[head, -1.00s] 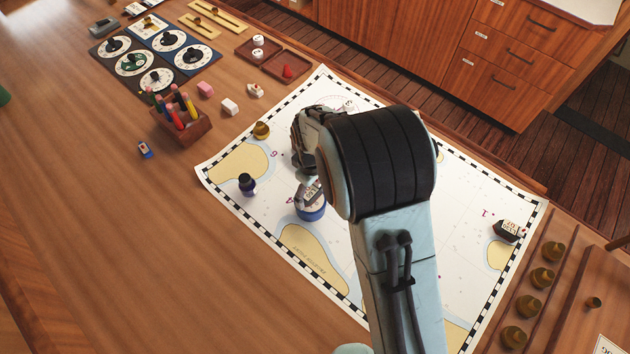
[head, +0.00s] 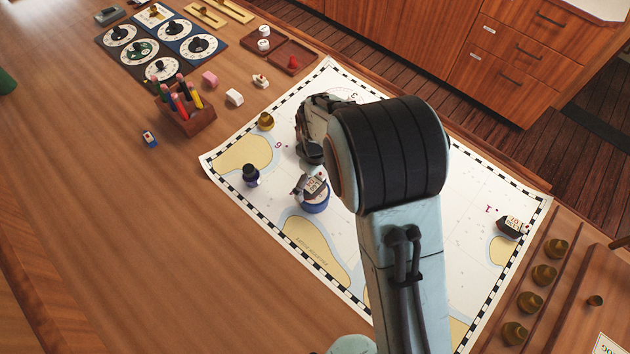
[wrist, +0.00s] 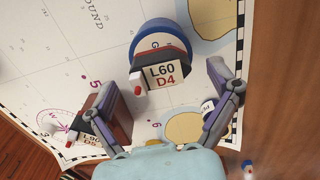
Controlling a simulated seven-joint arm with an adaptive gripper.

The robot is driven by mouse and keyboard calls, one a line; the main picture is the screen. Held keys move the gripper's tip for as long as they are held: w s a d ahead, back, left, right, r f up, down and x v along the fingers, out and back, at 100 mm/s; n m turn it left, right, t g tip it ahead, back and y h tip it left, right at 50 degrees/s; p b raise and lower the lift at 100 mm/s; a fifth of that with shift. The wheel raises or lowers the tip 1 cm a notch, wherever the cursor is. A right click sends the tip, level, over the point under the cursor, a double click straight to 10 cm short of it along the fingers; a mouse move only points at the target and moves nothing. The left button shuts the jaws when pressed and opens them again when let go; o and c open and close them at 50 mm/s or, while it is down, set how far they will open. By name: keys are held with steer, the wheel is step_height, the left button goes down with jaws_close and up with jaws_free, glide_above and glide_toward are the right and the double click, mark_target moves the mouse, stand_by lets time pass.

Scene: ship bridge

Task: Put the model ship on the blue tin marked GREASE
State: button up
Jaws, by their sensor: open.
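The model ship (head: 313,186) sits on top of the blue tin (head: 317,208) on the chart. In the wrist view the ship (wrist: 163,76) shows a label reading L60 D4. The tin (wrist: 158,33) under it has a pale lid with a letter G visible; the rest of its marking is hidden. My gripper (wrist: 177,76) is open, with its fingers spread on either side of the ship in the picture and apart from it. In the head view my gripper (head: 311,152) is just behind the ship, partly hidden by my arm.
A dark blue bottle (head: 251,176) and a brass weight (head: 265,121) stand on the chart nearby. Another labelled ship (head: 512,228) is at the chart's right. A pen box (head: 190,118) stands left of the chart. The table at lower left is clear.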

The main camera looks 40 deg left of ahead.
mark_target(315, 186)
step_height(315, 186, up, 11)
stand_by(0.3)
steer(key=w+d+r+m, duration=0.1)
steer(key=d+r+m, duration=0.2)
steer(key=d, duration=0.5)
steer(key=w+d+r+m, duration=0.1)
steer(key=d+r+m, duration=0.25)
steer(key=d, duration=0.55)
steer(key=s+d+m, duration=1)
steer(key=s+d, duration=0.2)
steer(key=d, duration=0.3)
steer(key=shift+y, duration=0.4)
